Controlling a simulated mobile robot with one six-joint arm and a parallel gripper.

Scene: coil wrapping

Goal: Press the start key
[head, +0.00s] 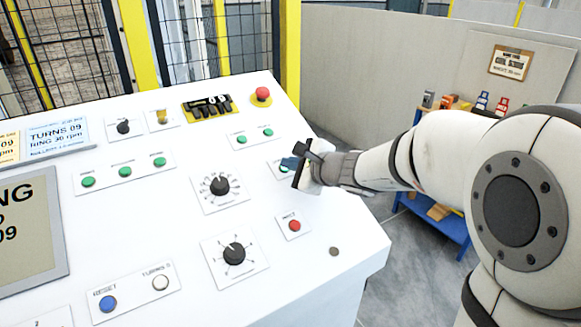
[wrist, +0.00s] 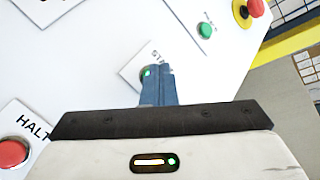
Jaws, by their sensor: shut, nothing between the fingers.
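The start key, a green button on a white plate, is mostly behind my fingertips in the wrist view (wrist: 147,71). Only the first letters "ST" of its label show there. In the head view its green edge (head: 283,169) peeks out beside my fingers. My gripper (head: 290,162) is shut and empty, its blue fingers together over the start key's plate on the right side of the sloped white console. In the wrist view my gripper (wrist: 157,72) points at the key. I cannot tell whether the tips touch it.
The red HALT button (head: 294,225) sits just below on the console. Black dials (head: 220,186) are to the left. A blue-framed shelf (head: 440,222) stands on the floor behind my arm.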

